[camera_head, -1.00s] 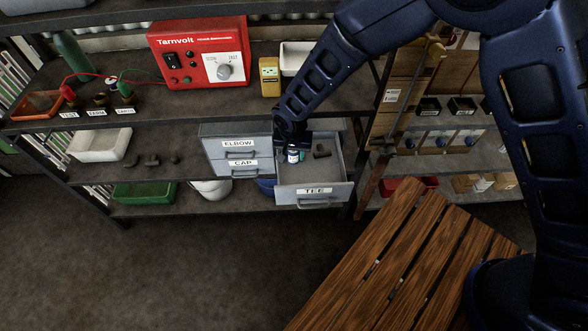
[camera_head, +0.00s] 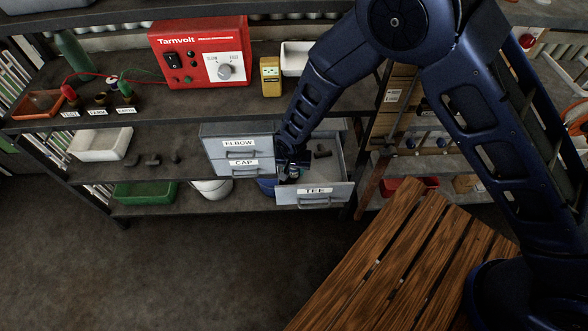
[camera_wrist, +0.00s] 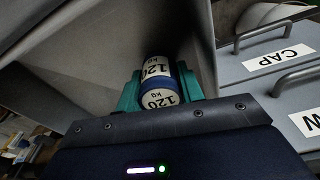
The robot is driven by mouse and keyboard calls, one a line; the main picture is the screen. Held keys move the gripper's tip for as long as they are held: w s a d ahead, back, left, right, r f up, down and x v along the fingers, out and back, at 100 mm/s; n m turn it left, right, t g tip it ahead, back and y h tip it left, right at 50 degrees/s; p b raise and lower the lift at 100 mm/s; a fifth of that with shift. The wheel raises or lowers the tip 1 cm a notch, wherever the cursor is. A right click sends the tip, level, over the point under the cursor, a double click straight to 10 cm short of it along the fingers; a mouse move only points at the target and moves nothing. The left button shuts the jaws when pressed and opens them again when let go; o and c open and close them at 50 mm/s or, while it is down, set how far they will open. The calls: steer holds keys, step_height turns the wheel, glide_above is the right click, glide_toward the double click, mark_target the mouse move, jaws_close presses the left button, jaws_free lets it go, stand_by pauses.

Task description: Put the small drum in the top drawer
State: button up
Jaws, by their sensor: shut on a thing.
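The small drum (camera_wrist: 158,84) is a short white and blue cylinder marked "120 kg". My gripper (camera_wrist: 159,88) is shut on it, with a teal finger on each side. In the head view my gripper (camera_head: 292,169) is inside the pulled-out drawer labelled TEE (camera_head: 314,191), low between its walls, and hides most of the drum. I cannot tell whether the drum touches the drawer floor.
A dark pipe fitting (camera_head: 322,153) lies in the open drawer's back. A red Tarnvolt unit (camera_head: 199,53) and a yellow meter (camera_head: 270,77) stand on the shelf above. A slatted wooden bench (camera_head: 400,260) is in front at right. The floor at left is clear.

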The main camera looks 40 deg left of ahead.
steer(key=shift+f, duration=0.15)
steer(key=o, duration=1)
steer(key=r, duration=0.8)
steer(key=s+d+r, duration=0.1)
steer(key=r, duration=0.3)
steer(key=shift+s+r, duration=0.1)
steer(key=shift+r, duration=0.05)
